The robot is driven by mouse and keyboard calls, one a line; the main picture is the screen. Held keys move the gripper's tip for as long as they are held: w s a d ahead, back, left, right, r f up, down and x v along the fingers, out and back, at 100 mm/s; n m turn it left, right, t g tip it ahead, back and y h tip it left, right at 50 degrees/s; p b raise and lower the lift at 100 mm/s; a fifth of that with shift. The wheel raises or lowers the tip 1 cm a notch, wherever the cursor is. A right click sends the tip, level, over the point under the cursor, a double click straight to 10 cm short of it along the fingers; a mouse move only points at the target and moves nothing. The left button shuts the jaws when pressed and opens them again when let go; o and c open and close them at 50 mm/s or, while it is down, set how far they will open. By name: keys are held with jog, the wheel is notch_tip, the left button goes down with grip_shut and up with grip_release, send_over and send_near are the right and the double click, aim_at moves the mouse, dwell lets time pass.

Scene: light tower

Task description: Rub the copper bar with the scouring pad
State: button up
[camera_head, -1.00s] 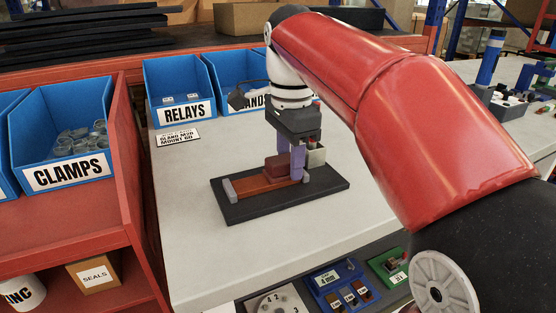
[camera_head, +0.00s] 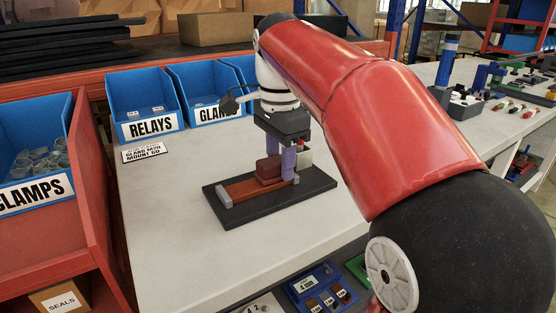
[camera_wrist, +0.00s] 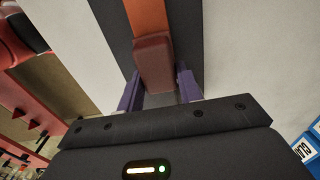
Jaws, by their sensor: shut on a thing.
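The copper bar (camera_head: 250,188) lies on a black base plate (camera_head: 229,217), between grey end blocks. The scouring pad (camera_head: 268,169), a dark red-brown block, is on the bar near its right end. My gripper (camera_head: 281,170) points down over that end, its purple fingers on either side of the pad and shut on it. In the wrist view the pad (camera_wrist: 154,65) sits between the purple fingers (camera_wrist: 157,92), and the orange bar (camera_wrist: 147,16) runs out beyond it. The pad's underside is hidden, so its contact with the bar cannot be fully seen.
Blue bins labelled RELAYS (camera_head: 150,127) and GLANDS (camera_head: 218,113) line the back. The bench (camera_head: 165,250) is clear left and in front of the plate.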

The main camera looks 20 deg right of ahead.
aim_at(225, 191)
jog(key=shift+s+a+f, duration=0.1)
jog(key=shift+s+a, duration=0.35)
jog(key=shift+a, duration=1.3)
jog(key=shift+s+a, duration=0.45)
jog(key=shift+a, duration=1.35)
jog(key=shift+s+a+f, duration=0.1)
jog(key=shift+s+a, duration=0.35)
jog(key=shift+a, duration=1.3)
jog(key=shift+r, duration=0.1)
jog(key=shift+d+r, duration=0.15)
jog(key=shift+r, duration=2.8)
notch_tip(225, 191, up, 3)
